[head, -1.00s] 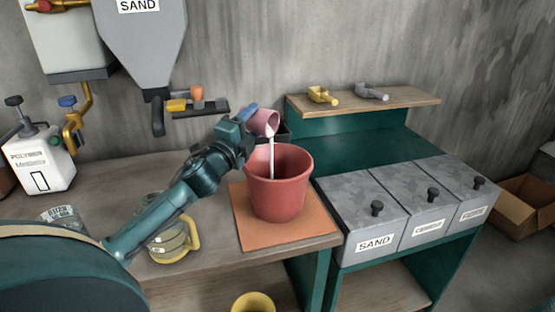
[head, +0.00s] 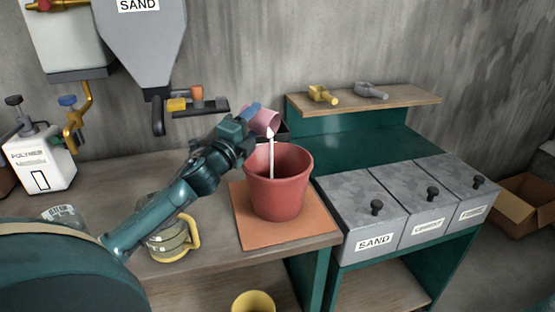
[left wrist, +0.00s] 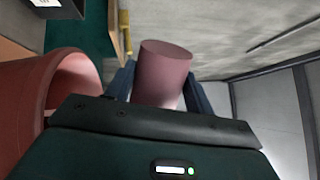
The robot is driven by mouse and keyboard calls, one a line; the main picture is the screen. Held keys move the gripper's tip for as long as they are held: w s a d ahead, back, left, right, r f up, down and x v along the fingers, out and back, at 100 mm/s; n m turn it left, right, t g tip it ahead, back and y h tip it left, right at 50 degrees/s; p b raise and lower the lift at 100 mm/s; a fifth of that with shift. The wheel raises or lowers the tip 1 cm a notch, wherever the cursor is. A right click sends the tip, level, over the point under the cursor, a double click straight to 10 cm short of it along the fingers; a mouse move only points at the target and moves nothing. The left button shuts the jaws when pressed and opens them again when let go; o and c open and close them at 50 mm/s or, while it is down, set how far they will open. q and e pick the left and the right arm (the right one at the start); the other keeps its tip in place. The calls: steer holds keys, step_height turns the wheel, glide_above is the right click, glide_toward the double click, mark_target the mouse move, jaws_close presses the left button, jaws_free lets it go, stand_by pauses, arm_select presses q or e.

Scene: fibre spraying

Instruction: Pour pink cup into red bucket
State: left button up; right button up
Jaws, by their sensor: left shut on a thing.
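The pink cup (head: 262,120) is tilted above the back left rim of the red bucket (head: 278,188). A thin pale stream (head: 271,152) falls from the cup's mouth into the bucket. My left gripper (head: 250,114) is shut on the cup. In the left wrist view the cup (left wrist: 163,75) sits between the two fingers (left wrist: 160,92), with the bucket's rim (left wrist: 75,75) to the left. The bucket stands upright on an orange mat (head: 252,232) at the bench's right end. The bucket's contents are hidden. My right gripper is not in view.
A glass jug (head: 172,238) with a yellow handle stands under my left arm. A white polymer container (head: 42,158) is at the left. Grey lidded bins (head: 360,210) stand right of the bucket. Two scoops (head: 323,95) lie on the shelf (head: 410,100).

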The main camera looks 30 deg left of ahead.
arm_select(q)
steer(key=shift+d+f+m+h, duration=0.2)
steer(key=shift+f+m+h, duration=0.2)
steer(key=shift+m, duration=0.3)
stand_by(0.3)
steer(key=shift+d+r+m+h+p, duration=0.15)
steer(key=shift+d+r+m, duration=0.05)
steer(key=shift+m, duration=0.4)
steer(key=shift+d+r+m+h+p, duration=0.15)
steer(key=shift+m, duration=0.45)
